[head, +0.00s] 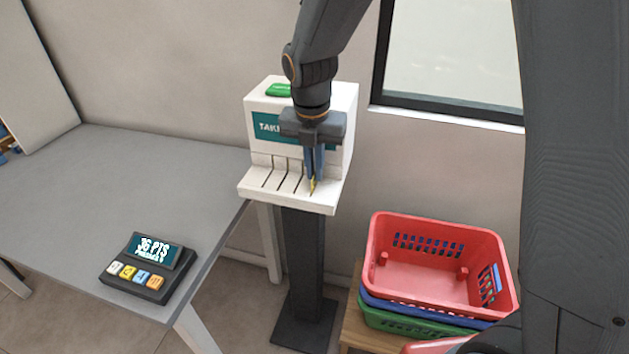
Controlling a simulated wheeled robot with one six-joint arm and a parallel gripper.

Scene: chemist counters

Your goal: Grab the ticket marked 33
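A white ticket dispenser (255,145) with a teal sign stands on a dark post, with several dark slots along its front ledge. My gripper (314,181) points down at the right-hand end of the ledge. No number 33 is readable, and my gripper hides part of the sign and slots.
A grey counter (130,190) on the left holds a dark keypad device (143,270) with a lit display and coloured buttons. Stacked baskets, red (420,275) on top, stand on a wooden stand to the right. A window (450,55) is behind.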

